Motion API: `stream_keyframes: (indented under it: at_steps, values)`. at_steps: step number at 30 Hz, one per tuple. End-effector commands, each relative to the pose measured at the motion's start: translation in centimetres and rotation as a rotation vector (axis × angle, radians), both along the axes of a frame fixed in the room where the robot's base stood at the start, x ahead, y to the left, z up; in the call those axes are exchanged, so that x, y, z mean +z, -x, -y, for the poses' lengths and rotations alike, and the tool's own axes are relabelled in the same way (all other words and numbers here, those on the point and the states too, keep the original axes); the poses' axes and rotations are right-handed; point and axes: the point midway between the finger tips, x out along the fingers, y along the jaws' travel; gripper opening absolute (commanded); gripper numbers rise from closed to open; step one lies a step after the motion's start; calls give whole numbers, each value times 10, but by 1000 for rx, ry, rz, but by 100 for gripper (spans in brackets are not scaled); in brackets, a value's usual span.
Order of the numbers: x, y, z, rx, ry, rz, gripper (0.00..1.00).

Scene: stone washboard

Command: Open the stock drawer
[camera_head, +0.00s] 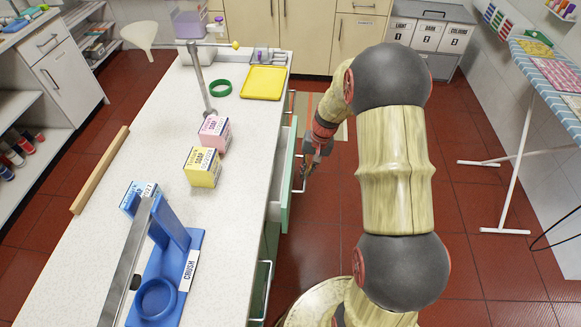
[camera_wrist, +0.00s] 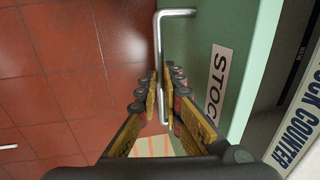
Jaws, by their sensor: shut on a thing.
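The stock drawer has a pale green front (camera_head: 288,178) on the right side of the white counter. The front stands out from the counter, so the drawer is partly open, with a strip of its inside showing. In the wrist view, the drawer front (camera_wrist: 228,45) carries a label (camera_wrist: 216,75) reading "STOC", the rest cut off. A grey metal bar handle (camera_wrist: 158,45) runs between the fingers of my gripper (camera_wrist: 163,90). My gripper is shut on this handle, and in the head view it (camera_head: 309,172) is beside the drawer front. The drawer's contents are hidden.
The counter (camera_head: 120,245) holds yellow (camera_head: 202,168) and pink (camera_head: 214,133) boxes, a yellow tray (camera_head: 264,82) and a blue press (camera_head: 168,265) marked "CRUSH". Another drawer handle (camera_head: 262,290) is nearer. Open red tiled floor (camera_head: 480,265) lies right, with an ironing board (camera_head: 550,80) beyond.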

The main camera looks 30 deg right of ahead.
Motion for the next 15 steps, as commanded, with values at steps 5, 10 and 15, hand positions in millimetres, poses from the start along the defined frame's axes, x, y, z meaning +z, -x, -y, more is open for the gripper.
stream_keyframes:
  at_steps: [5,10,15]
  values:
    - [2,37,55,-10,-1,-1,0]
    - [1,72,106,-10,-1,-1,0]
    - [1,103,153,-8,-1,0,0]
